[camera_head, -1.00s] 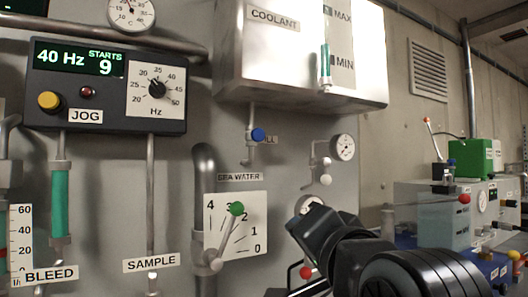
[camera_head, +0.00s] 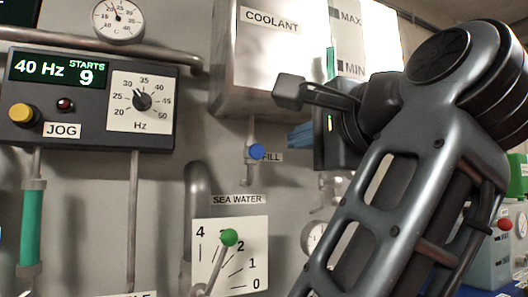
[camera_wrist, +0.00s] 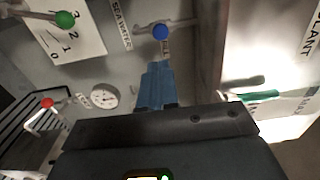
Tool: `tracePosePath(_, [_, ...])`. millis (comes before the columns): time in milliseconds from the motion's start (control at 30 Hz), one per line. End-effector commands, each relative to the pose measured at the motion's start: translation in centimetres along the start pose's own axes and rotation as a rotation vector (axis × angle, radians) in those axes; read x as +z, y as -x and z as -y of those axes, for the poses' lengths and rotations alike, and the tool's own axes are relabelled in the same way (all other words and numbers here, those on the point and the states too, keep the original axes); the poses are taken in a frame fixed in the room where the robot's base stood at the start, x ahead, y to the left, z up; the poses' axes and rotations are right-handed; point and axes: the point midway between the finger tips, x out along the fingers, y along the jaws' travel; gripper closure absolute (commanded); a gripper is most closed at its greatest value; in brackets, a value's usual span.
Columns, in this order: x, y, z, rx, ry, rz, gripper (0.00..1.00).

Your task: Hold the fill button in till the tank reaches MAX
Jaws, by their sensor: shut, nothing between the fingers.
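The blue fill button (camera_head: 257,151) sits on a small pipe valve below the coolant tank (camera_head: 270,65), beside a FILL label. It also shows in the wrist view (camera_wrist: 160,31), just beyond my fingertips. My gripper (camera_head: 297,137) is shut and empty, to the right of the button with a visible gap. Its blue fingers also show in the wrist view (camera_wrist: 156,72), pointing toward the button. The tank's sight gauge (camera_head: 331,62) has MAX and MIN marks.
The sea water lever with a green knob (camera_head: 229,237) stands on a numbered plate below the button. A JOG control box (camera_head: 90,95) is at left. A red knob (camera_wrist: 48,103) and a round gauge (camera_wrist: 104,96) show in the wrist view.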

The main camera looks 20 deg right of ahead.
Motion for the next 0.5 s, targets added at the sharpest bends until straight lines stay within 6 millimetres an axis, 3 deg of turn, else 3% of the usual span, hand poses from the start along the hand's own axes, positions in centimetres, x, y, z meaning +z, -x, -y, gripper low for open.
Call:
tracePosePath(333, [0.0,-0.2,0.0,0.001,0.001,0.000,1.00])
tracePosePath(500, [0.0,-1.7,-0.1,0.004,0.002,-0.001,1.00])
